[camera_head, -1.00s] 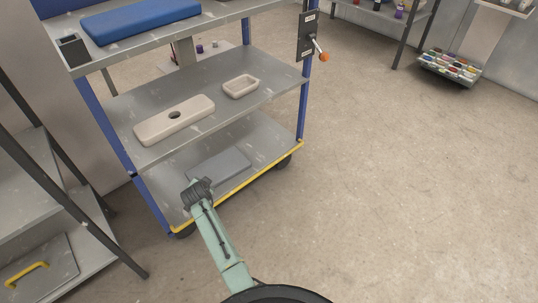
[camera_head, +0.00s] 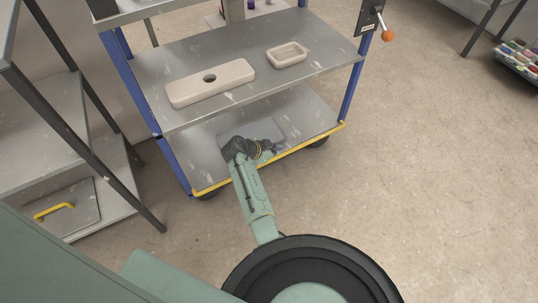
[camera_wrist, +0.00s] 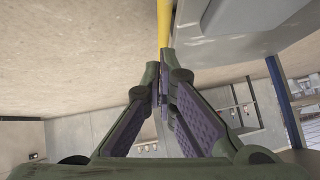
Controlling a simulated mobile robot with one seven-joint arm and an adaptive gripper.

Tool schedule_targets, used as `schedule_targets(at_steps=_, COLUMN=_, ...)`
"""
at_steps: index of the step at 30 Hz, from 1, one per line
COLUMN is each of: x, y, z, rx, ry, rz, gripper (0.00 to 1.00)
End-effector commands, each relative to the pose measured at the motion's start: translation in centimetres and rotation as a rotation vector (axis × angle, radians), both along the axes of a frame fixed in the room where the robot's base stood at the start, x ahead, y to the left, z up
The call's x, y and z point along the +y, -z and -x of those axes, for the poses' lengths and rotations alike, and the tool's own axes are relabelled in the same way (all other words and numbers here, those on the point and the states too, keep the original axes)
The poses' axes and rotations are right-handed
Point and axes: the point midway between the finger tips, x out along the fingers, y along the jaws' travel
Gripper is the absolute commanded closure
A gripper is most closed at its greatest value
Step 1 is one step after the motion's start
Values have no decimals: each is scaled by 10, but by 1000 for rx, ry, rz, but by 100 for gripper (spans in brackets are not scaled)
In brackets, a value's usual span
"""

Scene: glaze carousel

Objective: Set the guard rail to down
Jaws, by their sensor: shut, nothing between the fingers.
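A yellow rail (camera_head: 297,151) runs along the front edge of the cart's lowest shelf. I take it for the guard rail; whether it counts as up or down I cannot tell. In the wrist view the yellow rail (camera_wrist: 164,22) runs from the top edge to my fingertips. My gripper (camera_head: 275,147) is at the front of that shelf, close to the rail's middle, pointing right. In the wrist view my gripper (camera_wrist: 161,72) is shut and empty, its tips at or very near the rail's visible end. Whether they touch is unclear.
The cart's middle shelf (camera_head: 205,58) is above my gripper, holding a long pale block (camera_head: 225,80) and a small dish (camera_head: 287,54). A flat grey plate (camera_head: 265,127) lies behind my gripper. An orange-knobbed lever (camera_head: 387,35) is on the right post.

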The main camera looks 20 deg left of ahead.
Motion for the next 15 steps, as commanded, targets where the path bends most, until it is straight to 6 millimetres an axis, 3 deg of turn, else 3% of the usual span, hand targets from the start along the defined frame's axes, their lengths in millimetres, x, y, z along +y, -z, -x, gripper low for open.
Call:
schedule_targets(at_steps=1, x=-4, y=14, z=-7, rx=0, ry=1, rz=1, gripper=100)
schedule_targets(at_steps=6, x=-1, y=37, z=-12, rx=1, ry=-2, rz=0, gripper=100)
schedule_targets(at_steps=15, x=2, y=49, z=-14, rx=1, ry=-2, rz=-2, gripper=100)
